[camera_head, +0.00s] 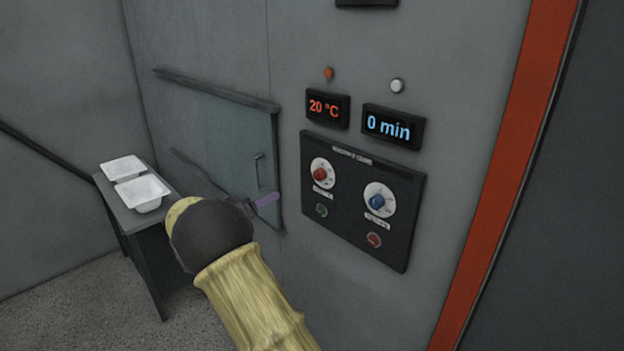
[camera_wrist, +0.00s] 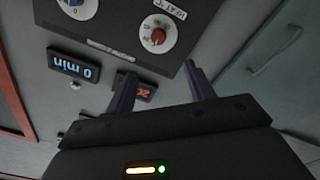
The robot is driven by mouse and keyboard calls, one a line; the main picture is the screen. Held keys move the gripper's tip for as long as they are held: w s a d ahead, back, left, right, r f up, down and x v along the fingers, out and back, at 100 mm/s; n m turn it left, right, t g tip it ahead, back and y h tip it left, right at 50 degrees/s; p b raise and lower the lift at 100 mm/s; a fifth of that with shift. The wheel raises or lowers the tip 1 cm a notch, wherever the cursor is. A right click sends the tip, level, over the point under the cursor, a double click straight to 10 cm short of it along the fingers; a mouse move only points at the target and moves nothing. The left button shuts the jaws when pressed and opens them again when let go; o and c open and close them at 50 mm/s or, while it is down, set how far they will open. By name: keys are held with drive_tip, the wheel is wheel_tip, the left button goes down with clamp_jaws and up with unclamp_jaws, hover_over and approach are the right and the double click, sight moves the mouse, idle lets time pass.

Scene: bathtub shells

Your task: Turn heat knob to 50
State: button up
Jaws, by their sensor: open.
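The red heat knob (camera_head: 320,174) sits on a white dial at the upper left of the dark control panel (camera_head: 345,222). It also shows in the wrist view (camera_wrist: 157,36), beside a label reading HEAT. The orange temperature display (camera_head: 326,108) reads 20 °C; a finger partly covers it in the wrist view. My gripper (camera_head: 266,200) is left of the panel in the head view, mostly hidden behind my arm. In the wrist view my gripper (camera_wrist: 159,70) has its fingers apart with nothing between them. The knob lies beyond the fingertips, not touched.
A blue knob (camera_head: 377,201) with the 0 min display (camera_head: 393,127) above is right of the heat knob. Green (camera_head: 321,210) and red (camera_head: 374,239) buttons sit below. A handled glass door (camera_head: 235,140) is left of the panel. White trays (camera_head: 142,191) stand on a side table.

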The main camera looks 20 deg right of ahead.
sight(317, 177)
drive_tip(key=p+x, duration=0.4)
drive_tip(key=x, duration=1.3)
drive_tip(key=shift+d+p, duration=0.3)
drive_tip(key=shift+d, duration=0.15)
drive_tip(key=shift+s, duration=0.1)
drive_tip(key=shift+c, duration=0.2)
drive_tip(key=c, duration=0.9)
